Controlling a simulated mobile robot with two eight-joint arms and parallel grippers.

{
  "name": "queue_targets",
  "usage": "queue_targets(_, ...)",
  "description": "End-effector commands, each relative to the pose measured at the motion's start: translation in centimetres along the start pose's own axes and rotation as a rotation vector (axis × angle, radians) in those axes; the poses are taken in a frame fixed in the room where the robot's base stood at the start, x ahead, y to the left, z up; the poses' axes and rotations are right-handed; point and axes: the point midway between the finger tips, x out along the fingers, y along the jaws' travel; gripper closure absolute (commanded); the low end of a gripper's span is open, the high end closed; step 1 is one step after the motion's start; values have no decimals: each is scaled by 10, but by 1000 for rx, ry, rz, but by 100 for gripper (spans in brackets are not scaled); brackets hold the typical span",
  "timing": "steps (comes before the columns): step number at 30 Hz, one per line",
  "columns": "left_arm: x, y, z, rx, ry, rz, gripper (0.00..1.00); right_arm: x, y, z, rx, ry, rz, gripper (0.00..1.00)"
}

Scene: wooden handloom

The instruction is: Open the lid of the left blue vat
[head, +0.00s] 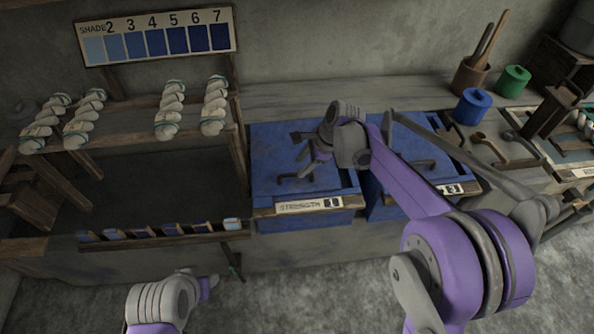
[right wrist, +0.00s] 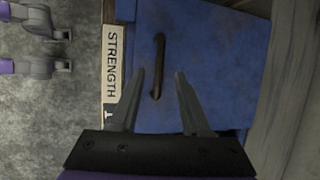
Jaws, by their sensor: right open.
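The left blue vat (head: 272,190) stands under a flat blue lid that lies closed on it, with a "STRENGTH 1" label (head: 308,205) along its front. A dark bar handle (head: 296,177) sits on the lid; it also shows in the right wrist view (right wrist: 158,66). My right gripper (head: 302,150) is over this lid. In the right wrist view its open fingers (right wrist: 160,74) are either side of the handle's line, with nothing between them held; contact cannot be told. My left gripper (head: 208,284) is low at the front left, away from the vat; its jaws are unclear.
A second blue vat (head: 384,205) stands close on the right, partly hidden by my right arm. A wooden rack with pale yarn skeins (head: 168,110) stands on the left.

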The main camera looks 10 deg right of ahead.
Motion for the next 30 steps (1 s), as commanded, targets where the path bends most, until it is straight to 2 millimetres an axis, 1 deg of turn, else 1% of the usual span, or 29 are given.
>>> queue_targets(1, 1, 0, 1, 0, 0, 0, 50, 10, 0, 0, -1, 0, 1, 53)
queue_targets(3, 2, 0, 1, 0, -1, 0, 50, 21, 0, 0, 0, 0, 1, 53)
queue_targets(7, 2, 0, 1, 0, -1, 0, 50, 34, 0, 0, -1, 0, 1, 53)
queue_targets(12, 2, 0, 2, 0, -1, 0, 50, 41, 0, 0, -1, 0, 0, 53)
queue_targets(18, 2, 0, 2, 0, -1, 0, 50, 41, 0, 0, -1, 0, 0, 53)
queue_targets(19, 2, 0, 2, 0, -1, 0, 50, 40, 0, 0, -1, 0, 0, 55)
queue_targets(23, 2, 0, 2, 0, -1, 0, 50, 40, 0, 0, -1, 0, 0, 78)
queue_targets(24, 2, 0, 2, 0, -1, 0, 50, 40, 0, 0, -1, 0, 0, 85)
queue_targets(26, 2, 0, 2, 0, -1, 0, 50, 40, 0, 0, -1, 0, 0, 96)
queue_targets(27, 2, 0, 2, 0, -1, 0, 50, 40, 0, 0, -1, 0, 0, 100)
queue_targets(30, 2, 0, 2, 0, -1, 0, 50, 40, 0, 0, -1, 0, 0, 100)
